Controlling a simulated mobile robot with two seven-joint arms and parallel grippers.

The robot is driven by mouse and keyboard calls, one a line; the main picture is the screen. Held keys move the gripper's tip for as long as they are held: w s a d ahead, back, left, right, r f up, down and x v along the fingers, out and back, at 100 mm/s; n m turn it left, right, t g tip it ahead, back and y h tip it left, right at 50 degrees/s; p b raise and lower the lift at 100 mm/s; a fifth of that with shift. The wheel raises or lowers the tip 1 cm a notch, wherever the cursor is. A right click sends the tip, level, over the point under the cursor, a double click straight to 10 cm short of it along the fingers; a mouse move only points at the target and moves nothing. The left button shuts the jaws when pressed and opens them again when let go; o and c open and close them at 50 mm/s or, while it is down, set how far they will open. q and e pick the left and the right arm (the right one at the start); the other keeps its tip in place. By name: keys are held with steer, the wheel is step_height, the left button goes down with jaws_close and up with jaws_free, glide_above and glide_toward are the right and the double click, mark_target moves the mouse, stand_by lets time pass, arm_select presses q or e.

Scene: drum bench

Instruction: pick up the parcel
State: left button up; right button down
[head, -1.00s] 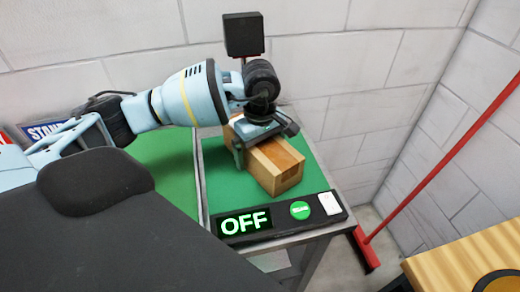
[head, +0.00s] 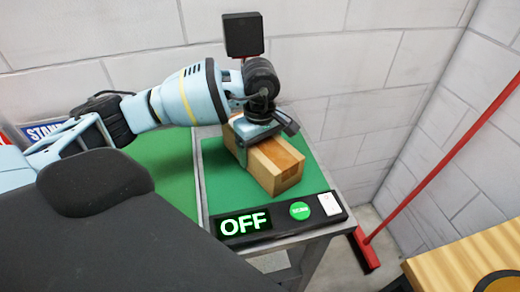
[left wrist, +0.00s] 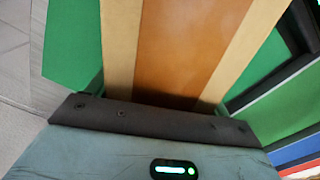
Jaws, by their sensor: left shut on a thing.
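The parcel (head: 275,166) is a brown box with a darker tape band, lying on the green bench top. It also shows in the left wrist view (left wrist: 180,45), filling the middle in front of the gripper. My left gripper (head: 243,146) is above the parcel, pointing down, with its fingers on the parcel's two long sides. It is shut on the parcel. The far finger is hidden behind the box. I cannot tell whether the parcel is lifted off the green surface. My right gripper is not in view.
A black panel along the bench's front edge carries a lit OFF display (head: 243,223), a green button (head: 300,210) and a white switch (head: 329,204). A black box on a post (head: 243,35) stands behind. A red pole (head: 440,165) leans at right near a wooden top (head: 470,255).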

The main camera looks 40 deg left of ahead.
arm_select(q)
steer(key=shift+r, duration=0.5)
steer(key=shift+s+d+r, duration=0.1)
steer(key=shift+s+r, duration=0.1)
steer(key=shift+r, duration=0.4)
steer(key=shift+s+r, duration=0.15)
steer(key=shift+r, duration=0.45)
steer(key=s+d, duration=0.1)
steer(key=s, duration=0.3)
steer(key=s+d+b, duration=0.1)
steer(key=s, duration=0.4)
steer(key=s+d+r, duration=0.1)
steer(key=s+d, duration=0.1)
steer(key=s, duration=0.2)
steer(key=shift+s+d+r, duration=0.1)
steer(key=shift+s, duration=0.1)
steer(key=shift+s+d+r, duration=0.1)
steer(key=shift+s+d, duration=0.1)
steer(key=shift+s, duration=0.4)
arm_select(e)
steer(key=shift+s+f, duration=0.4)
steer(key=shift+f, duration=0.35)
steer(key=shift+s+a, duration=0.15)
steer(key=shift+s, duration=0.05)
